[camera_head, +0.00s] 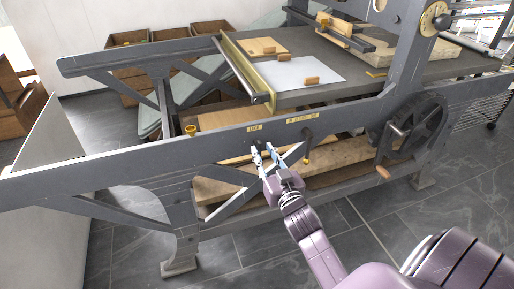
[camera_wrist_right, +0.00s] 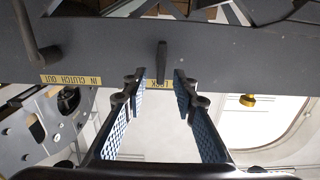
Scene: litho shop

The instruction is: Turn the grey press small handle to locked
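The grey press (camera_head: 150,156) fills much of the head view, with its long side rail facing me. In the wrist view, which shows the press upside down, a small dark handle (camera_wrist_right: 162,62) sticks out from the rail (camera_wrist_right: 215,50) by a partly covered yellow label (camera_wrist_right: 160,85). My right gripper (camera_head: 264,150) is at the rail's front face below the left yellow label (camera_head: 254,128). In the wrist view its fingers (camera_wrist_right: 160,84) are apart, one on each side of the small handle, with gaps showing. In the head view I cannot make out the small handle. My left gripper is not in view.
A dark clutch lever (camera_head: 306,143) hangs right of my gripper, below the clutch label (camera_head: 302,118). A spoked wheel (camera_head: 412,125) with a wooden grip is further right. A brass knob (camera_head: 190,130) sits left. Wooden boards (camera_head: 330,155) lie under the rail.

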